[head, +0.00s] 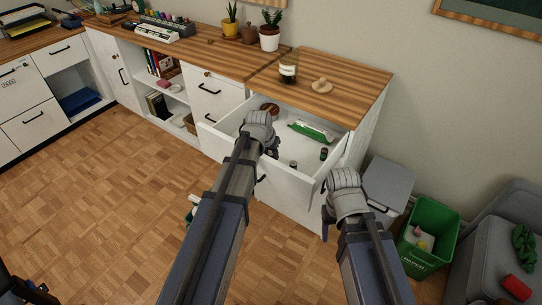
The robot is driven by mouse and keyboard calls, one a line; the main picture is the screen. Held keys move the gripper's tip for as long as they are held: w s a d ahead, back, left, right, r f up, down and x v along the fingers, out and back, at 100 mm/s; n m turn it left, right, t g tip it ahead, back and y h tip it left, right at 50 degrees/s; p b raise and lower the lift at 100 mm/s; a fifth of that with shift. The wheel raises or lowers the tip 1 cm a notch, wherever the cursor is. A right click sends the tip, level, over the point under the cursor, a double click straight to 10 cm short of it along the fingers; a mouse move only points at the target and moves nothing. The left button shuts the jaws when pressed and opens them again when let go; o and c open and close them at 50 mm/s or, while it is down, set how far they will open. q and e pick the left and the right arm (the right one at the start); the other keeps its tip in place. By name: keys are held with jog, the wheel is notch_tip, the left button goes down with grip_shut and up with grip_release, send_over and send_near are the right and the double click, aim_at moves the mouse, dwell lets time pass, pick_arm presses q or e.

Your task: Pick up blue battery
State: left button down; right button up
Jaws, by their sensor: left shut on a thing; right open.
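No blue battery can be made out in the head view.
The drawer also holds a green and white packet (312,132) and a brown round thing (270,108). A jar (288,70) and a wooden piece (321,86) stand on the wooden top (350,88). A grey bin (388,183) and green bin (431,222) stand at right.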

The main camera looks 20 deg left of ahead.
pick_arm(q)
jog(key=shift+r, duration=0.1)
pick_arm(e)
jog(key=shift+r, duration=0.1)
pick_arm(q)
notch_tip(320, 180, up, 10)
jog(key=p, duration=1)
pick_arm(e)
notch_tip(320, 180, up, 10)
